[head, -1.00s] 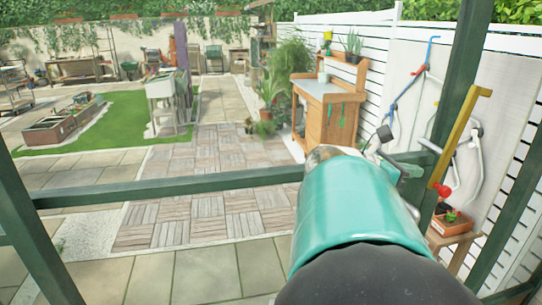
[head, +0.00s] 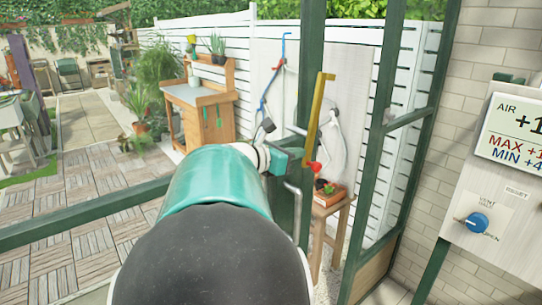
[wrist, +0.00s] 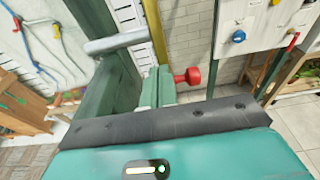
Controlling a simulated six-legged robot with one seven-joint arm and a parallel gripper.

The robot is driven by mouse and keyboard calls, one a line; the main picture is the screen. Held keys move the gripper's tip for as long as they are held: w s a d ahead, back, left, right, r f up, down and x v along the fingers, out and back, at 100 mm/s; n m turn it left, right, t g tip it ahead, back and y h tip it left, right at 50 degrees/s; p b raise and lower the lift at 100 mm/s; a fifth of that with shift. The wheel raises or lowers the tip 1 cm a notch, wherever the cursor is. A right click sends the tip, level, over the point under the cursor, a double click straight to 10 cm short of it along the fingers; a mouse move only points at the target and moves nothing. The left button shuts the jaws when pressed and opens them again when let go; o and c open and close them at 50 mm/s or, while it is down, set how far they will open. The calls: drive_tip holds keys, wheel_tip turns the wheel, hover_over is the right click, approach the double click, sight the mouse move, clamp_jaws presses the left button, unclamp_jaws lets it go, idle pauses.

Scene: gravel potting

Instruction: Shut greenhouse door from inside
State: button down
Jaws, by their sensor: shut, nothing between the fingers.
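The greenhouse door shows in the head view as a dark green frame, with an upright post (head: 311,60) and a mid rail (head: 80,217) running left. A grey metal bar handle (head: 294,200) is by the post; a similar bar crosses the green post in the wrist view (wrist: 115,42). A yellow lever (head: 316,115) with a red knob (head: 313,167) stands by the post. My gripper (head: 288,158) is shut and empty, close to the post, handle and knob. In the wrist view its green fingers (wrist: 159,86) point toward the post and red knob (wrist: 190,77). Contact cannot be told.
A second green post (head: 383,100) stands right of the door post. Beyond the frame are a small wooden table (head: 330,225), a potting bench (head: 205,100) and open paving (head: 85,190).

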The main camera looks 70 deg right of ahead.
drive_tip(key=r+x, duration=0.2)
drive_tip(key=x, duration=1.1)
drive_tip(key=r+x, duration=0.2)
drive_tip(key=x, duration=1.2)
drive_tip(key=shift+s+d+r, duration=0.4)
drive_tip(key=shift+r, duration=0.15)
